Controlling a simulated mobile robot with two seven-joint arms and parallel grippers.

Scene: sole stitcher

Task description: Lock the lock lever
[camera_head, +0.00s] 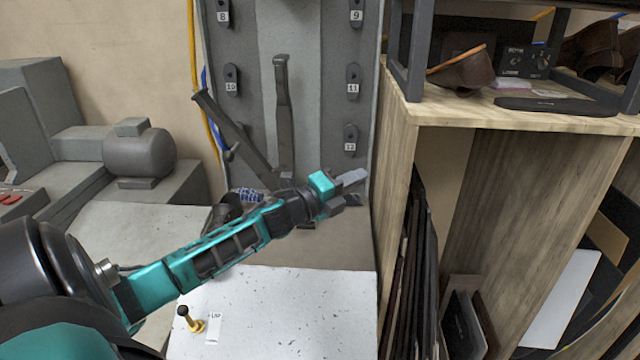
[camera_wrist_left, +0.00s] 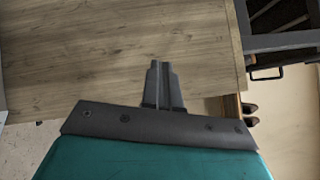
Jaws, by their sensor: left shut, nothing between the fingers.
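Two long dark grey levers stand in front of the machine's grey panel: a nearly upright lever (camera_head: 282,105) and a lever tilted to the left (camera_head: 225,128). I cannot tell which is the lock lever. A small black-knobbed lever on a yellow base (camera_head: 190,318) stands on the white speckled surface next to an "UP" label (camera_head: 214,329). My left gripper (camera_head: 352,178) is shut and empty, right of the long levers' lower ends and apart from them. It also shows shut in the left wrist view (camera_wrist_left: 160,68), over a wooden surface. My right gripper is out of view.
A wooden cabinet (camera_head: 510,118) stands close to the right of my gripper, with shoes on top. Numbered dark knobs (camera_head: 350,138) line the grey panel. A grey motor-like housing (camera_head: 140,152) sits at the left. The white surface (camera_head: 300,310) is mostly bare.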

